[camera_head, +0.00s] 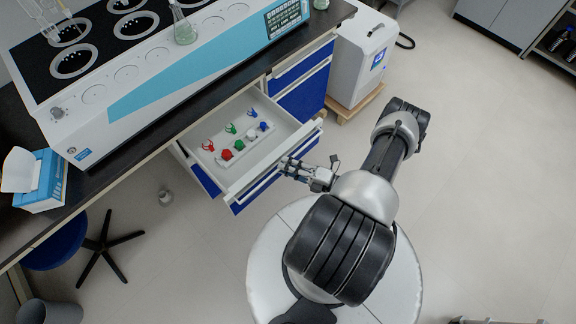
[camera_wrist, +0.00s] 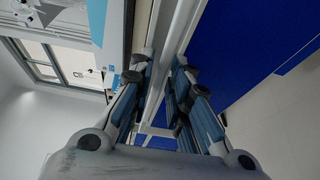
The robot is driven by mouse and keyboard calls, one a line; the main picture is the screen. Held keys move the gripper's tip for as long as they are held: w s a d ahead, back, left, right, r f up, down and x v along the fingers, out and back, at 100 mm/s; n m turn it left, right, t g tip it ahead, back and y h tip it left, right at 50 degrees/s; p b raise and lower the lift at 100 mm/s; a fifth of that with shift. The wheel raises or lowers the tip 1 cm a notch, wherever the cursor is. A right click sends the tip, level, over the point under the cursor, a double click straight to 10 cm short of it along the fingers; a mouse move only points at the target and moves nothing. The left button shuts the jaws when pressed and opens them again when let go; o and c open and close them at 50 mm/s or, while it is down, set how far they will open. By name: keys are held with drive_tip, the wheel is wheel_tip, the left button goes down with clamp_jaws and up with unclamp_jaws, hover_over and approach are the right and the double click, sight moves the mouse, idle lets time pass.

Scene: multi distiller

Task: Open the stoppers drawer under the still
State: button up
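The stoppers drawer (camera_head: 283,146) under the still (camera_head: 150,62) is pulled out. It has a white body, a blue front face and a white handle rail along the front. Inside, a white rack (camera_head: 222,160) carries several small red, green, blue and white stoppers (camera_head: 226,154). My gripper (camera_head: 287,168) is at the drawer's front, near the right part of the handle. In the wrist view, the two fingers (camera_wrist: 160,72) lie on either side of a white rail (camera_wrist: 156,95). Whether both fingers press on it is hard to see.
Blue drawers (camera_head: 302,98) are closed to the right. A white unit (camera_head: 360,58) stands on a wooden pallet beside them. A tissue box (camera_head: 40,183) sits on the counter's left end. A stool (camera_head: 105,243) and a small flask (camera_head: 165,197) are on the floor. The floor at right is clear.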

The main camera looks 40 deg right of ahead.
drive_tip(key=shift+o, duration=0.9)
drive_tip(key=v, duration=1.2)
